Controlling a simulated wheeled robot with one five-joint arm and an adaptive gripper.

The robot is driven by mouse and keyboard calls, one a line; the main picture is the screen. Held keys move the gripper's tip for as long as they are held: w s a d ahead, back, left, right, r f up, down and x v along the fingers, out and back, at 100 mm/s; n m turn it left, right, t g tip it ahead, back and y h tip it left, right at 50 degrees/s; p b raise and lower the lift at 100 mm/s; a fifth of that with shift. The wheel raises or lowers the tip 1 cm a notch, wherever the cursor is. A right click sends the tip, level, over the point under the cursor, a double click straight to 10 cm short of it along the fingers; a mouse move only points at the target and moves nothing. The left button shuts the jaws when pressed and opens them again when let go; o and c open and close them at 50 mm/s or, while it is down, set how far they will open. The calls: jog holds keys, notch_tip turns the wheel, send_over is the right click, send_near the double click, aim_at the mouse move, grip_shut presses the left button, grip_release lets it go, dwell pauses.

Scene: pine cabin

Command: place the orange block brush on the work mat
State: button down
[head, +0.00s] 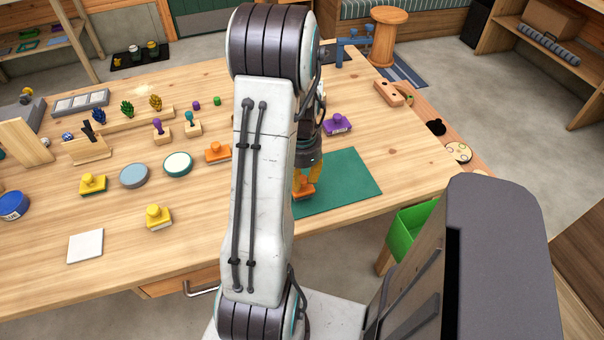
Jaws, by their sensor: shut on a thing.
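The green work mat (350,182) lies flat on the wooden table, right of my arm; my arm hides its left part. My gripper (304,178) points down over the left part of the mat and is shut on an orange block brush (304,190). The brush's lower edge is at or just above the mat; I cannot tell whether it touches. A second orange block brush (217,152) stands on the table left of my arm.
A purple block brush (337,124) stands just behind the mat. Yellow block brushes (158,217), round tins (178,164) and a white tile (85,246) are on the left. A green bin (410,230) is beyond the table's front right edge. The mat's right part is clear.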

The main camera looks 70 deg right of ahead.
jog(key=shift+f, duration=0.2)
jog(key=shift+f, duration=0.2)
jog(key=c, duration=1.1)
grip_release()
jog(key=shift+o, duration=0.2)
jog(key=shift+r, duration=0.2)
notch_tip(320, 180, up, 12)
jog(key=b, duration=0.2)
jog(key=shift+b, duration=0.4)
